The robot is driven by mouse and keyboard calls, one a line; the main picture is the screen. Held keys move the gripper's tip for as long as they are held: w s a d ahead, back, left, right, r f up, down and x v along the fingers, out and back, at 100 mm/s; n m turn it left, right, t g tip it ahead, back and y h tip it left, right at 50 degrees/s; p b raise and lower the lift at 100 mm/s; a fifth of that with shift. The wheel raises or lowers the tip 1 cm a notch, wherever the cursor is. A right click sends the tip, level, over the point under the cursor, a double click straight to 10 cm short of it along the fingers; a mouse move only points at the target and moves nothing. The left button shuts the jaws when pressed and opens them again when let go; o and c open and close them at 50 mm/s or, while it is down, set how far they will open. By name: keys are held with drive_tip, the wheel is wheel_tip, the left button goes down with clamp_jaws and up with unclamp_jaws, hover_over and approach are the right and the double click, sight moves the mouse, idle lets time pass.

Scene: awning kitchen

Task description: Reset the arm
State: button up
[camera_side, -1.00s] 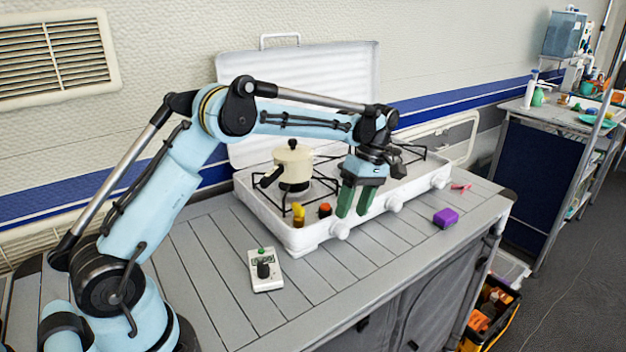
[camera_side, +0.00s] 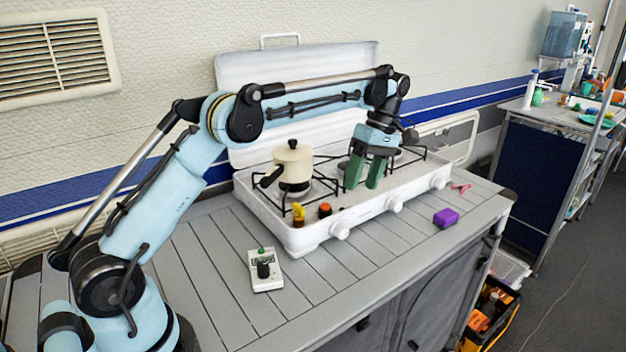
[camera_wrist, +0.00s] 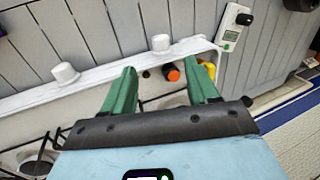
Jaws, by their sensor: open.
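My gripper (camera_side: 365,172) is open and empty, with its green fingers pointing down over the white camping stove (camera_side: 318,231) in the side view. In the wrist view my gripper's fingers (camera_wrist: 162,88) are spread apart, with the stove's front edge (camera_wrist: 112,68) beyond them. A cream pot (camera_side: 293,165) with a lid and dark handle stands on the stove's left burner. The fingers are to the right of the pot and apart from it.
An orange-topped item (camera_side: 325,209) and a yellow item (camera_side: 299,212) sit at the stove's front left. A small meter (camera_side: 265,270) and a purple block (camera_side: 446,218) lie on the grey counter (camera_side: 350,280). The stove's raised lid (camera_side: 235,75) stands behind.

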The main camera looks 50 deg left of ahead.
drive_tip(key=s+d+r+m+t, duration=0.3)
drive_tip(key=s+r+m+t, duration=0.25)
drive_tip(key=s+m, duration=0.3)
drive_tip(key=s+d+f+m+t, duration=0.2)
drive_tip(key=s+f+m+t, duration=0.3)
drive_tip(key=s+m, duration=0.5)
drive_tip(key=shift+s+d+f, duration=0.15)
drive_tip(key=shift+s+f, duration=0.15)
drive_tip(key=shift+s, duration=0.2)
drive_tip(key=shift+t, duration=0.25)
